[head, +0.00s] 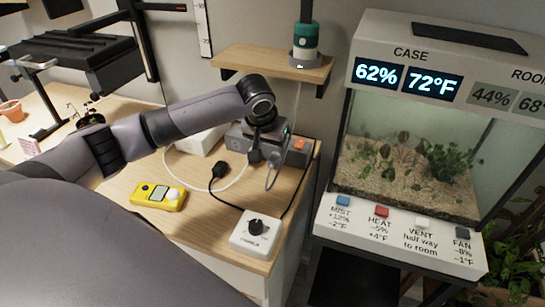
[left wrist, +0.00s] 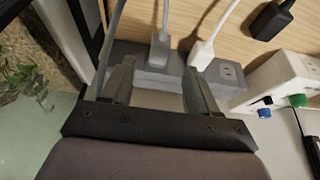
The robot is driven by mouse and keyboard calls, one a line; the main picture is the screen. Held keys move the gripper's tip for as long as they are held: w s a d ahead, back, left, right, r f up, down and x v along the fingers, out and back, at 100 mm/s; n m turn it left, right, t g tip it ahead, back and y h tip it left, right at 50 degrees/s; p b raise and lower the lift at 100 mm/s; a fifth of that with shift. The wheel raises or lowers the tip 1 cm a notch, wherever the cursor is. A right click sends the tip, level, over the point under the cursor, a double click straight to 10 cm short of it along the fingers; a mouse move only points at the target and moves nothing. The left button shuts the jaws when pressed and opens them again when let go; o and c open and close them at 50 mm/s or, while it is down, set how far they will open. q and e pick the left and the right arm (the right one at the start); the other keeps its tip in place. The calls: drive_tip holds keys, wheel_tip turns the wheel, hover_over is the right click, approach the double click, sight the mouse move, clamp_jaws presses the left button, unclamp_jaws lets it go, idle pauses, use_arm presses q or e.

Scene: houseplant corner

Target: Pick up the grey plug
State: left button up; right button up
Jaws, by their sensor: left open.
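The grey plug (left wrist: 159,50) with its grey cord stands in the grey power strip (left wrist: 230,75), in the left wrist view. My left gripper (left wrist: 158,88) is open over the strip, with one finger to each side of the plug. The white plug (left wrist: 203,55) sits in the strip close by the right finger in that view. In the head view my left gripper (head: 264,158) points down at the strip (head: 238,137) and hides much of it and the grey plug. My right gripper is not in view.
A black plug (head: 219,171) lies loose on the wooden top, beside a yellow meter (head: 157,196) and a white dial box (head: 255,233). An orange switch (head: 299,146) is at the strip's right end. The terrarium (head: 410,160) stands to the right, and a shelf (head: 270,64) hangs above.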

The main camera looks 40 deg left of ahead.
sight(274, 159)
use_arm(q)
drive_tip(key=shift+x, duration=3.2)
clamp_jaws()
